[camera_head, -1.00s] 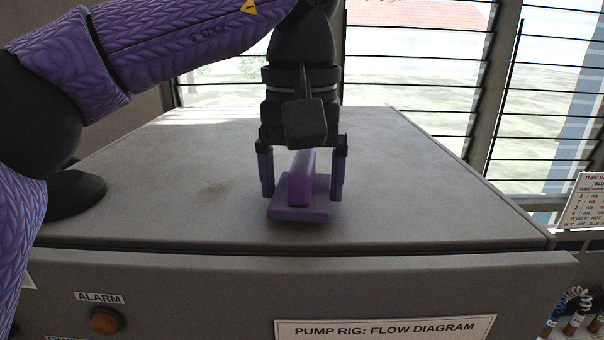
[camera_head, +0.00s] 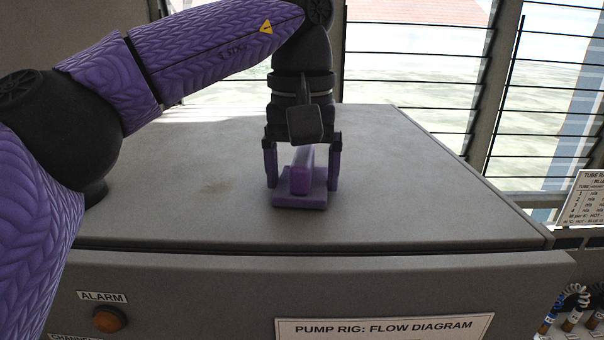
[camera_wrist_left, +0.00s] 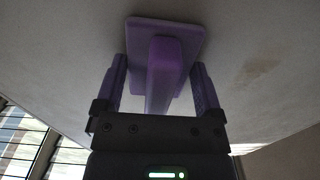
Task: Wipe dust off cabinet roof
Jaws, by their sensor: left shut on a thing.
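The grey cabinet roof (camera_head: 420,200) fills the middle of the head view. My right gripper is out of view.
Louvred windows (camera_head: 415,60) stand behind the roof's back edge. The front face carries an alarm lamp (camera_head: 109,319) and a flow diagram label (camera_head: 384,328). A sign (camera_head: 586,200) and hoses (camera_head: 572,305) are at the right. The roof's right side is clear.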

